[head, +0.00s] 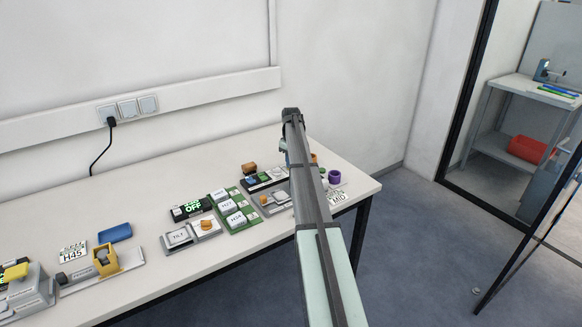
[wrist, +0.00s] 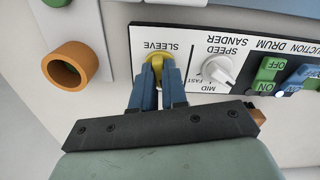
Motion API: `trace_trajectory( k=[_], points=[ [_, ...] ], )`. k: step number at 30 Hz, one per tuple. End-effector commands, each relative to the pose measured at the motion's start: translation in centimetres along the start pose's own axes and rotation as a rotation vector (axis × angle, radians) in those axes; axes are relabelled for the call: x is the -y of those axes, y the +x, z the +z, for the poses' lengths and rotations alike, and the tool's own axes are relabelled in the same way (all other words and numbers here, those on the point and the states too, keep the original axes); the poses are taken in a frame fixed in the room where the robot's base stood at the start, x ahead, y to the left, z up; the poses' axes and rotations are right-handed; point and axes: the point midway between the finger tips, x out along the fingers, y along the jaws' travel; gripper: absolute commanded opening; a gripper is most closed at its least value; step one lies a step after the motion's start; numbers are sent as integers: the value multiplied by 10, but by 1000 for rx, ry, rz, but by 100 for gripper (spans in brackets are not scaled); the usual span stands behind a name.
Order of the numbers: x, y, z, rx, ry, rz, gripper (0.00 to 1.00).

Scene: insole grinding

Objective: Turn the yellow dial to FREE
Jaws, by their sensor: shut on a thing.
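The yellow dial (wrist: 154,59) shows in the wrist view, on a white panel (wrist: 190,60) under the upside-down word SLEEVE. My gripper (wrist: 160,78) has its two blue fingers closed on the dial's near part. The fingers hide part of the dial and the panel below it, so I cannot read its setting, and no FREE mark is visible. In the head view my arm covers the spot where the gripper works, and the dial is hidden there.
Right of the dial are a white speed knob (wrist: 217,70) and green switches (wrist: 271,68). An orange ring (wrist: 68,65) stands at left. The white table (head: 215,170) carries several labelled blocks, a blue pad (head: 115,233) and a purple cup (head: 334,176).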

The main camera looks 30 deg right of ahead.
Motion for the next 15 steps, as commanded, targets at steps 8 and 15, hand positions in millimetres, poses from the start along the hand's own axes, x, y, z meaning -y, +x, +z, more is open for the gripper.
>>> trace_trajectory(
  k=[8, 15],
  points=[
    [0, 0, 0, 0, -57, 0, 0],
    [0, 0, 0, 0, -85, 0, 0]
  ],
)
